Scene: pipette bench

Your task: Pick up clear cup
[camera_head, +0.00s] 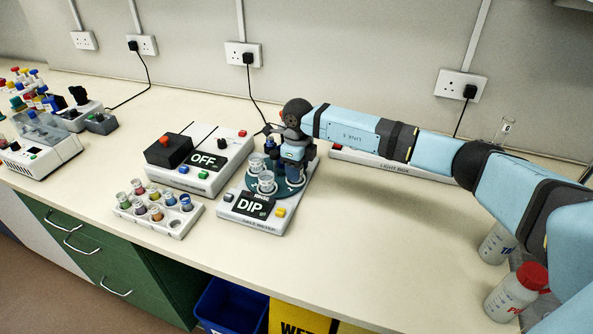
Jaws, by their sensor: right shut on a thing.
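Clear cups (266,183) stand at the dark green round plate of the device marked DIP (250,206); another clear cup (256,164) shows just behind the front one. My right gripper (273,153) reaches in from the right and points down over the back of this plate. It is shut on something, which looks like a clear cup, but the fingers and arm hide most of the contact. I cannot tell whether the held cup is lifted off the plate. My left gripper is not in view.
A white rack (159,225) with several small coloured pots stands at the front left. A device marked OFF (203,160) is behind it. A red-capped bottle (516,292) stands at the right under my arm.

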